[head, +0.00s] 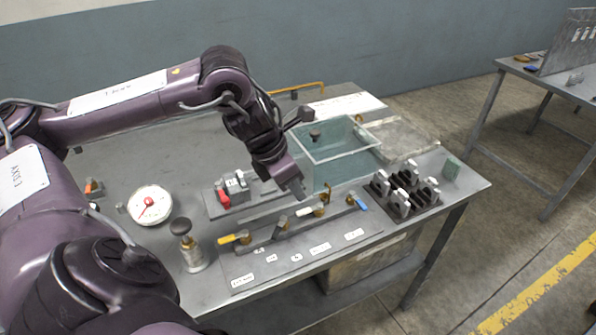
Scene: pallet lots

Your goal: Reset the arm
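My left arm comes in from the left and bends down over the metal table (115,160). Its gripper (298,189) points down above the table's middle, between a clear glass tank (345,145) and a valve board (300,262). I cannot tell from this angle whether its fingers are open or shut. I see nothing clearly held in it. Part of the scene behind the wrist is hidden. My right gripper is not in view.
The valve board carries yellow and blue handles and white labels. A black rack (405,190) stands right. Another table (545,80) stands far right.

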